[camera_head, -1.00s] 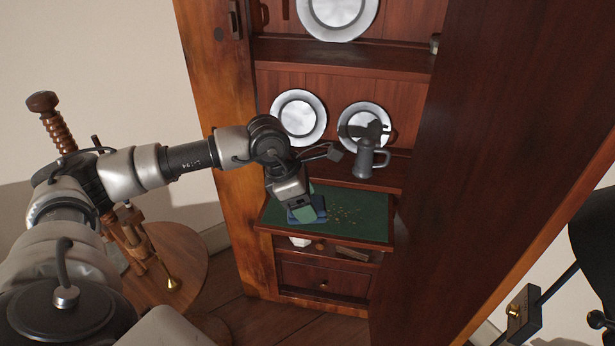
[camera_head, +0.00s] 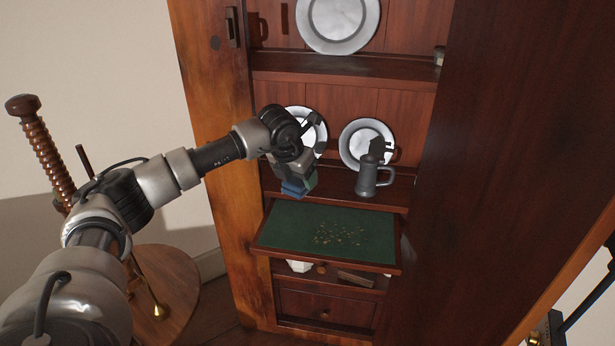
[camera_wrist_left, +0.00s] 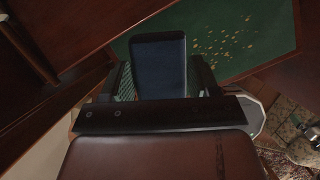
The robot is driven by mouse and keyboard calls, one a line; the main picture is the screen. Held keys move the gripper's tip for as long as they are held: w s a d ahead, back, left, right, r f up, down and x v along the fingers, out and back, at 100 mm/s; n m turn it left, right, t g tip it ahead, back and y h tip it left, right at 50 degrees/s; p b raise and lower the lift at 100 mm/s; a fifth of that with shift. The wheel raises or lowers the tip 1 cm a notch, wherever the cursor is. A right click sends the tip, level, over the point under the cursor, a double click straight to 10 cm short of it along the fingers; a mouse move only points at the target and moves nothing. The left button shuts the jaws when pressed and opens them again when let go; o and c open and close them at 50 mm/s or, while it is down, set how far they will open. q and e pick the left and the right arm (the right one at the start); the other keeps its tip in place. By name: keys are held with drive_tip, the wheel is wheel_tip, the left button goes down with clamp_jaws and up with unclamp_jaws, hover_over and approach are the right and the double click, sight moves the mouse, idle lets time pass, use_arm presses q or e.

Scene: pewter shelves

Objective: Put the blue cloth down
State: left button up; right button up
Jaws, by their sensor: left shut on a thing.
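The blue cloth (camera_head: 295,188) is a small folded block held in my left gripper (camera_head: 298,178). It is above the back left part of the green-lined pull-out board (camera_head: 284,234), apart from it. In the left wrist view the cloth (camera_wrist_left: 158,66) shows dark blue between the two fingers, which are shut on it. My right gripper does not show in these frames.
Small yellowish crumbs (camera_head: 340,235) lie on the green board. A pewter tankard (camera_head: 366,178) and pewter plates (camera_head: 352,150) stand on the shelf behind. A large dark wood panel (camera_head: 490,160) closes off the right side. A round wooden table (camera_head: 180,275) stands at lower left.

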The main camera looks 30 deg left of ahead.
use_arm(q)
drive_tip(key=w+a, duration=0.1)
drive_tip(key=w, duration=0.2)
drive_tip(key=w+a+f, duration=0.1)
drive_tip(key=w, duration=0.2)
drive_tip(key=w+a+f+b, duration=0.1)
drive_tip(key=w+a, duration=0.1)
drive_tip(key=w, duration=0.1)
drive_tip(key=shift+w+f, duration=0.1)
drive_tip(key=shift+w, duration=0.15)
drive_tip(key=shift+f, duration=0.65)
wheel_tip(320, 180, down, 3)
drive_tip(key=shift+f+b, duration=0.15)
drive_tip(key=shift+b, duration=0.35)
drive_tip(key=shift+w+f, duration=0.1)
drive_tip(key=shift+w, duration=0.05)
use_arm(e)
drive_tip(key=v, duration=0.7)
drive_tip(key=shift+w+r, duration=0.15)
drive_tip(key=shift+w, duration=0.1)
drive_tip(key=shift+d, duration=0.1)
